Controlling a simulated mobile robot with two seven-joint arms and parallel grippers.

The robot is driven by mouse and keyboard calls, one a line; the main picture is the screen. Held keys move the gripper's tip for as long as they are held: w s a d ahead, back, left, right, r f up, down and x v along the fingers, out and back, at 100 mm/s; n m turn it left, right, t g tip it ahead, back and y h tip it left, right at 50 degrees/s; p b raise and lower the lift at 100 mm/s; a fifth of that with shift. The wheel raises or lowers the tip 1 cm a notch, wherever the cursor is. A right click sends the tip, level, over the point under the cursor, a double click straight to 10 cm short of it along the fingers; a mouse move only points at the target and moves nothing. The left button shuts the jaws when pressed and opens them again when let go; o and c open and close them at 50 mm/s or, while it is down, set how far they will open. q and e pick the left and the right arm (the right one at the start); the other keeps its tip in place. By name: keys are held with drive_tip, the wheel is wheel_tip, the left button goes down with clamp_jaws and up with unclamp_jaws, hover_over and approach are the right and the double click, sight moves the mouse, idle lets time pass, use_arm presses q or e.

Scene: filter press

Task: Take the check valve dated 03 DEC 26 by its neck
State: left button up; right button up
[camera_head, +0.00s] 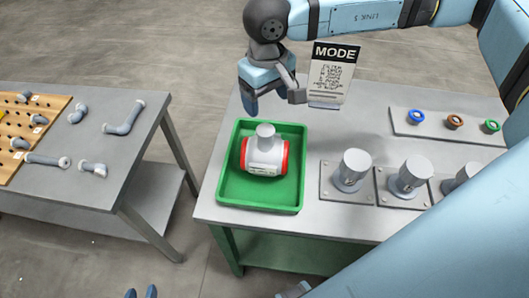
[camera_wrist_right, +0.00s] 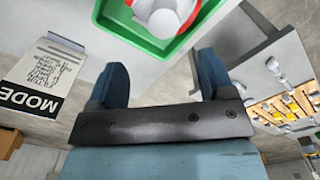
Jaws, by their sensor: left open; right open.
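One check valve (camera_head: 264,158) lies in the green tray (camera_head: 228,191), a pale grey body with red end bands and a short round neck (camera_head: 265,131) pointing up. A small label (camera_head: 263,168) is on its front, but its date is too small to read. My right gripper (camera_head: 273,99) is open and empty, behind and above the tray, apart from the valve. In the right wrist view its open fingers (camera_wrist_right: 163,78) show below the tray and the partly cut-off valve (camera_wrist_right: 166,14). My left gripper (camera_head: 141,292) is open at the bottom edge, mostly out of view.
A MODE sign (camera_head: 332,75) stands close to the right gripper. Several grey cylinders on plates (camera_head: 352,172) stand right of the tray. A panel with blue, brown and green rings (camera_head: 453,122) lies behind them. A left table (camera_head: 97,135) holds pipe pieces and a pegboard.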

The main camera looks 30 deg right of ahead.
sight(265, 129)
wheel_tip(265, 129, down, 5)
drive_tip(key=shift+f, duration=0.1)
drive_tip(key=shift+s+a+f+p, duration=0.15)
drive_tip(key=shift+f+p, duration=0.2)
drive_tip(key=shift+f, duration=1)
drive_tip(key=shift+w+a+f+p, duration=0.1)
drive_tip(key=shift+f+p, duration=0.25)
drive_tip(key=shift+f, duration=0.95)
drive_tip(key=c, duration=1.1)
